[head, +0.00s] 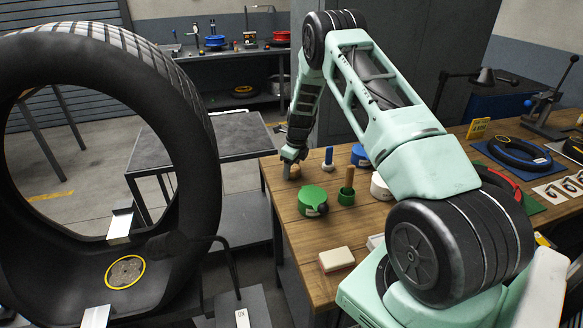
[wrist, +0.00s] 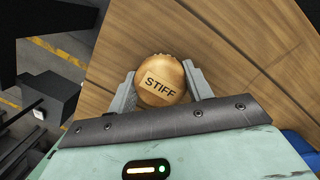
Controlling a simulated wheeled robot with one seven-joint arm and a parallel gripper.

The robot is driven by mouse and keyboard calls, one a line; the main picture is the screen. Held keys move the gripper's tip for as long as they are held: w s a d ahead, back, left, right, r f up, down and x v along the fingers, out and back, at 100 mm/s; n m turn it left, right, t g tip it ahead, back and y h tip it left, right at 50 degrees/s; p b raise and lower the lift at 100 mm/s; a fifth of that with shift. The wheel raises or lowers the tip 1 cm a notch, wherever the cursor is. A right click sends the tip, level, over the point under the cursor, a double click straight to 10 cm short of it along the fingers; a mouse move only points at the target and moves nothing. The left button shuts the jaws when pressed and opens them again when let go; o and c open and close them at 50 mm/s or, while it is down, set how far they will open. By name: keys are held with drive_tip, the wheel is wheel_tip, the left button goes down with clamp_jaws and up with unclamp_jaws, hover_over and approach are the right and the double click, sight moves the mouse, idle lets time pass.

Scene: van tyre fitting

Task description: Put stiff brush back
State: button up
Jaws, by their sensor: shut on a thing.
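In the head view my gripper (head: 290,162) is low over the back left part of the wooden workbench (head: 300,240). The brush is largely hidden there, and I cannot tell whether it touches the bench.
A blue-handled brush (head: 328,158) stands right of my gripper. A green cup (head: 346,196) holds a wooden handle. A green tin (head: 312,200), a blue tin (head: 359,154) and a white block (head: 336,259) are nearby. A large tyre (head: 190,120) stands at left.

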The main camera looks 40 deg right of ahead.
sight(296, 168)
drive_tip(key=shift+f, duration=0.1)
drive_tip(key=o, duration=1)
wheel_tip(296, 168, up, 12)
drive_tip(key=s+b, duration=0.1)
drive_tip(key=b, duration=0.2)
drive_tip(key=shift+s+d, duration=0.3)
drive_tip(key=shift+s, duration=0.05)
